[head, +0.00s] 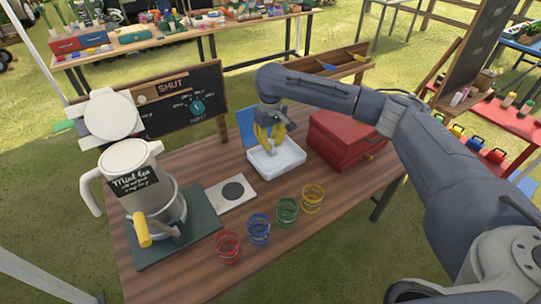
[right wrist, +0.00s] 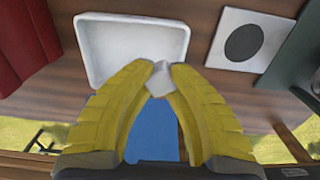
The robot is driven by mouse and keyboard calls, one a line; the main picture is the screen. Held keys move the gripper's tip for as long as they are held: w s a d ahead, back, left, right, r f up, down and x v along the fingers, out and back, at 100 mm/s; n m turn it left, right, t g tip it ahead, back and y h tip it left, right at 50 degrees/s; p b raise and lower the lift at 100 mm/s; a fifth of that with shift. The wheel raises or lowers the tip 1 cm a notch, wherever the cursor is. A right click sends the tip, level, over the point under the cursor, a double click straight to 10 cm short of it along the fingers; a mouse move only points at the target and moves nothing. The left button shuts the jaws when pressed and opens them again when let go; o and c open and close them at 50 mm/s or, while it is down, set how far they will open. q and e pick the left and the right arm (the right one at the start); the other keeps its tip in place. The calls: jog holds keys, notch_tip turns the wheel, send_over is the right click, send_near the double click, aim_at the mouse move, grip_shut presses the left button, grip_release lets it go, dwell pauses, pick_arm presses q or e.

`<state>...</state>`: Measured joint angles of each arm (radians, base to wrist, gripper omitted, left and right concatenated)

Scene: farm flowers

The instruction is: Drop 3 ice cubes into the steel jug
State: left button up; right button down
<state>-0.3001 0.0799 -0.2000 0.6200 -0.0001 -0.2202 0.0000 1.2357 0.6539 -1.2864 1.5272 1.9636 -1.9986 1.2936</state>
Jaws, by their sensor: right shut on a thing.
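My right gripper (head: 270,143) has yellow fingers and is low over the white tray (head: 283,173), with its tips pointing down. In the right wrist view its fingertips (right wrist: 162,75) are closed on a pale ice cube (right wrist: 160,82), and the tray (right wrist: 93,45) lies just beyond. I see no other cube clearly in the tray. A grey steel jug (head: 174,213) with a yellow handle stands on a dark green mat at the table's left. A pale "Mint tea" pitcher (head: 125,158) overlaps it and hides part of it. My left gripper is not in view.
A red box (head: 345,140) stands right of the tray. Red, blue, green and yellow wire-like cups (head: 228,247) line the front edge. A pale square with a dark disc (head: 232,191) lies between tray and mat. A "SHUT" chalkboard (head: 185,103) stands at the back.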

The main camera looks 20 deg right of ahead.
aim_at(270, 141)
notch_tip(270, 141, up, 9)
dwell(0.4)
